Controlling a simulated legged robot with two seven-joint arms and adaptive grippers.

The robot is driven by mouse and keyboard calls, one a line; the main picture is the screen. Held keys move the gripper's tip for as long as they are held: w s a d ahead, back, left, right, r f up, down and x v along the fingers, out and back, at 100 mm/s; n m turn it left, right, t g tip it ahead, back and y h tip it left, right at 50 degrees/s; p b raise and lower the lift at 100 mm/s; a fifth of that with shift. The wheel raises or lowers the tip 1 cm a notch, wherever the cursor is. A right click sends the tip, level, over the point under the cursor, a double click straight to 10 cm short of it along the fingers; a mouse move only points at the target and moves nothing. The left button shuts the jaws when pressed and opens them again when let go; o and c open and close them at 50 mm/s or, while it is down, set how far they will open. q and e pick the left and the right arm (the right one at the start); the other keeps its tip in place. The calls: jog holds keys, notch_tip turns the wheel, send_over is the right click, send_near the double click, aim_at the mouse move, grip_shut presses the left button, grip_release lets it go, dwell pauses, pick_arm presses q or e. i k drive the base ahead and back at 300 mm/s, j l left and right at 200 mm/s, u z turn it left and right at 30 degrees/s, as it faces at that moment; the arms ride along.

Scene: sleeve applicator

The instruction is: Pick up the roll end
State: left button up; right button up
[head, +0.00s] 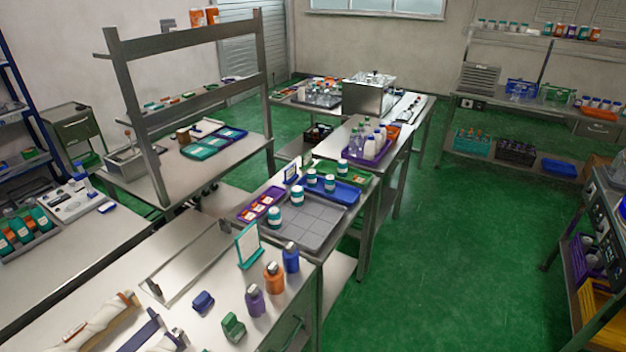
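No part is clearly recognisable as the roll end. At the bottom left of the head view, a pale, roll-like item (100,318) with tan-orange parts lies on the near bench (215,290). Beside it is a dark blue bar or bracket (140,335), with another pale piece (170,343) to its right. The bottom edge of the picture cuts off this group, so I cannot tell how its parts join. Neither my left nor my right gripper can be made out.
Blue (291,257), orange (274,277) and purple (254,299) bottles stand along the bench's right side, near a teal-framed stand (248,245) and small blue (203,301) and green (233,326) blocks. A metal frame (190,262) lies behind. Green floor (430,270) is open at right.

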aim_at(312, 174)
jog(key=u, duration=0.75)
jog(key=i+l+u, duration=0.2)
jog(key=l+u, duration=0.8)
jog(key=l, duration=0.2)
jog(key=l+u, duration=0.45)
jog(key=l, duration=0.2)
